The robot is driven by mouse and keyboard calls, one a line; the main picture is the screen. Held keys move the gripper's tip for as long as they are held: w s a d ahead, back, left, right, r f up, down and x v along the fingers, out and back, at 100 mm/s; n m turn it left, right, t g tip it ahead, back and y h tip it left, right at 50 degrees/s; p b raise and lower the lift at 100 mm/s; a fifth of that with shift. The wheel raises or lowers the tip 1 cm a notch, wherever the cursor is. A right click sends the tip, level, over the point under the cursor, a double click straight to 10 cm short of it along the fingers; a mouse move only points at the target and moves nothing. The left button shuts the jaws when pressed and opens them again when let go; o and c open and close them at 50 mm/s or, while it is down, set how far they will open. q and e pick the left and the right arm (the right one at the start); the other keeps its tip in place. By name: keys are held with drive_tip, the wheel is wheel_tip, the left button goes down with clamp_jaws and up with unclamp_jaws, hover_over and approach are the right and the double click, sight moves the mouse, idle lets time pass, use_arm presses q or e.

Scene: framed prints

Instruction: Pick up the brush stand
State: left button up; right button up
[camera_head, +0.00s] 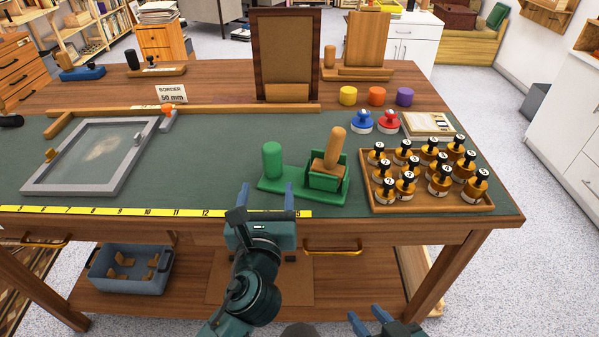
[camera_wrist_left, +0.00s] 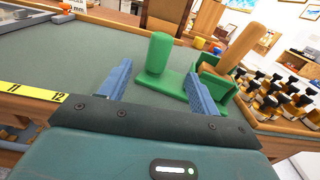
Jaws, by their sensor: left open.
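The green brush stand (camera_head: 300,193) is a flat base near the table's front edge with an upright green cylinder (camera_head: 272,160) at its left. A green holder (camera_head: 328,182) at its right carries a tilted brush with a wooden handle (camera_head: 334,147). My left gripper (camera_head: 267,196) is open and empty, just in front of the stand's left part. In the left wrist view the green cylinder (camera_wrist_left: 159,54) shows beyond and between the open fingers (camera_wrist_left: 159,88); the right finger overlaps the base. My right gripper (camera_head: 369,318) is open and empty, low in front of the table.
A wooden tray (camera_head: 440,206) of several black-handled amber jars stands close right of the stand. A grey frame (camera_head: 60,188) lies at left. Blue and red knobbed pieces (camera_head: 362,123) and a brown upright board (camera_head: 286,50) stand behind. The mat between frame and stand is clear.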

sight(272, 159)
use_arm(q)
drive_tip(key=w, duration=0.7)
drive_tip(key=shift+w+d+r, duration=0.1)
drive_tip(key=shift+w+r, duration=0.1)
drive_tip(key=shift+w, duration=0.2)
drive_tip(key=w, duration=0.3)
drive_tip(key=w+b, duration=0.1)
drive_tip(key=w, duration=0.1)
drive_tip(key=shift+w+f, duration=0.15)
drive_tip(key=shift+f, duration=0.1)
use_arm(e)
drive_tip(key=shift+s+f, duration=0.3)
drive_tip(key=shift+f, duration=0.25)
use_arm(q)
drive_tip(key=shift+c, duration=0.4)
